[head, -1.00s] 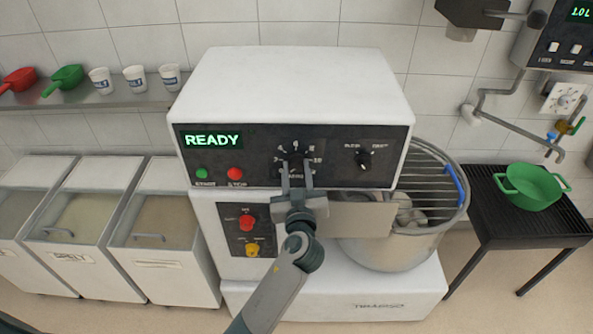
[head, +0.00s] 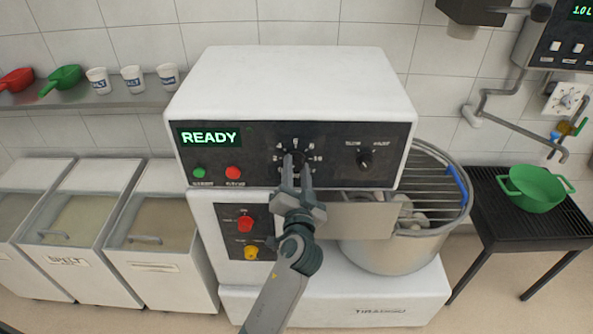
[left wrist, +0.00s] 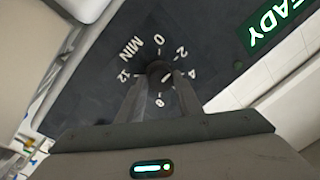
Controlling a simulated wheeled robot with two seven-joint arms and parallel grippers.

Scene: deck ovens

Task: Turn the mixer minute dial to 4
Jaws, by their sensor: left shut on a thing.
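The mixer (head: 290,85) stands in the middle of the head view, with a black control panel and a green READY display (head: 209,137). The minute dial (head: 297,157) is a small dark knob ringed by white numbers, partly hidden by my fingers. My left gripper (head: 297,165) reaches up from below and is shut on it. In the left wrist view the dial (left wrist: 159,68) sits between the tips of my left gripper (left wrist: 158,80), with MIN and the numbers around it. A small pale mark shows near the knob, but its exact reading is unclear. My right gripper is out of view.
The speed knob (head: 365,159) is to the right on the panel. Green start (head: 198,172) and red stop (head: 233,172) buttons are to the left. Below are a red knob (head: 245,224) and a yellow one (head: 251,252). The guarded steel bowl (head: 385,255) is at the right.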

